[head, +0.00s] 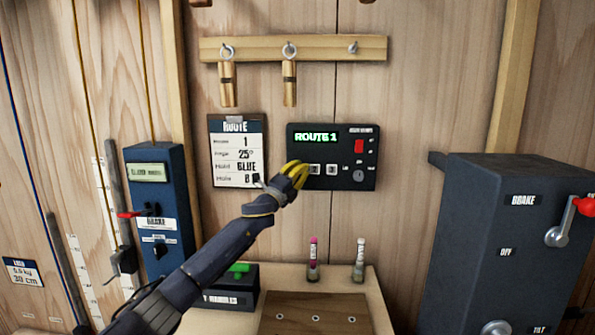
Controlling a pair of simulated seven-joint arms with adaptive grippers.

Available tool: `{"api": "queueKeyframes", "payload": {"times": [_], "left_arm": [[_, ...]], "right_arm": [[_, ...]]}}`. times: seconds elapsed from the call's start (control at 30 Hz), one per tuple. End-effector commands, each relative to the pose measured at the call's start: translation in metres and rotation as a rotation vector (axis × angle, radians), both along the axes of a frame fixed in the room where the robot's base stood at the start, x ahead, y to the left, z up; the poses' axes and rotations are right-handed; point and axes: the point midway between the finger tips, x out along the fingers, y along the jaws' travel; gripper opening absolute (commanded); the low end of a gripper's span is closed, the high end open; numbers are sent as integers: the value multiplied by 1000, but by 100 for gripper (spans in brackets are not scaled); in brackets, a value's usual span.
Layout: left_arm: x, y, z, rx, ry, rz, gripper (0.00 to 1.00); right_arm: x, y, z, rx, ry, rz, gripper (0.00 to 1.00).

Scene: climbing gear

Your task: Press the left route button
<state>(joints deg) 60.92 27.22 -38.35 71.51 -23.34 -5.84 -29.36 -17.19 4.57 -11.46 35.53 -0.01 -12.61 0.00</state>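The black route panel (368,150) is on the wooden wall, with a green "ROUTE 1" display (316,137), a red switch (359,146) and a knob. Two small pale route buttons show low on the panel: a middle one (315,170) and a right one (332,170). The left route button is hidden behind my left gripper (302,168). Its yellow fingers come together at the tips, over the panel's lower left part, and hold nothing visible. I cannot tell whether the tips touch the panel. My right gripper is out of view.
A route clipboard (228,150) hangs just left of the panel. A blue control box (160,185) with a red lever is further left. A dark brake box (470,235) juts out at the right. Two small tubes stand on the shelf (385,315) below. A peg rail (325,48) is above.

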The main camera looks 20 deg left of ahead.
Motion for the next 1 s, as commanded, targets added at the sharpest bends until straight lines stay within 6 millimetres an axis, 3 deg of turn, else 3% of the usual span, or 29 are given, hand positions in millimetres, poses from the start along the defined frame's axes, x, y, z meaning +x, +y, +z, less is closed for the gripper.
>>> {"api": "queueKeyframes", "payload": {"times": [0.77,1.0], "left_arm": [[-15,-3,-1,0,1,0,0],[-31,-7,-1,0,0,-1,0]], "right_arm": [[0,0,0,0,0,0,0],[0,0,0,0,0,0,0]]}}
